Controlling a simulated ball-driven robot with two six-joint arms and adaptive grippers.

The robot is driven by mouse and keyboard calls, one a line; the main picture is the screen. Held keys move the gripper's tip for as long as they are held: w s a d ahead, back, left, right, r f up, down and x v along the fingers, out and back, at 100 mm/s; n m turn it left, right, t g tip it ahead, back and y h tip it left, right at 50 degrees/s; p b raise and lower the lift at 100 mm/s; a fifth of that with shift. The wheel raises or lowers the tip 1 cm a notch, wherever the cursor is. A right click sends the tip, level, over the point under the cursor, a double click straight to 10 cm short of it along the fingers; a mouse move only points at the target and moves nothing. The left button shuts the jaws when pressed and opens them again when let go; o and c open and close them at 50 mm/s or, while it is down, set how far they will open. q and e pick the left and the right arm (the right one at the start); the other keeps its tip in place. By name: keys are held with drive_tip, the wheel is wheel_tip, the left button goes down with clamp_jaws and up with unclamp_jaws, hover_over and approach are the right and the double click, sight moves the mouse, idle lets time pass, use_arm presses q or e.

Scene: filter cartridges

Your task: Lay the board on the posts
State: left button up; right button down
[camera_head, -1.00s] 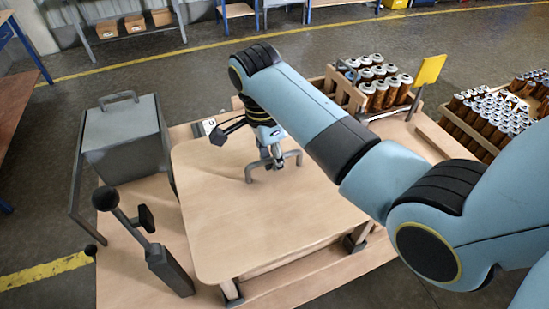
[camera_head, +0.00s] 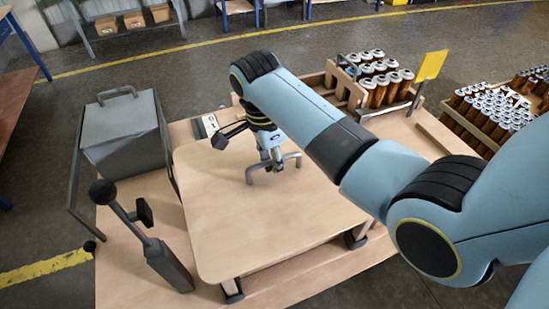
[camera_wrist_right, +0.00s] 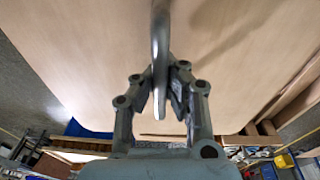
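The board (camera_head: 235,225) is a large pale wooden panel with rounded corners, lying level above a wooden base. Dark-footed posts (camera_head: 233,290) (camera_head: 357,238) show under its front edge; I cannot tell whether board and posts touch. A grey arched handle (camera_head: 292,157) stands on the board. My right gripper (camera_head: 270,160) reaches down to this handle. In the wrist view the fingers of my right gripper (camera_wrist_right: 161,90) close in on both sides of the handle bar (camera_wrist_right: 160,45). The far posts are hidden beneath the board. My left gripper is not in view.
A grey lidded box (camera_head: 125,135) stands to the left. A black ball-topped lever (camera_head: 125,215) rises at the front left. Silver-topped cartridges (camera_head: 378,88) stand in a rack behind, near a yellow plate (camera_head: 431,66). More crated cartridges (camera_head: 480,115) are at right.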

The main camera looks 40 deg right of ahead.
drive_tip(key=shift+f, duration=0.35)
drive_tip(key=c, duration=1.4)
unclamp_jaws()
drive_tip(key=shift+c, duration=0.2)
drive_tip(key=shift+o, duration=0.2)
drive_tip(key=shift+s, duration=0.1)
drive_tip(key=r, duration=0.7)
drive_tip(key=shift+w+a+r, duration=0.25)
drive_tip(key=shift+w+a, duration=0.15)
drive_tip(key=shift+s+f, duration=0.1)
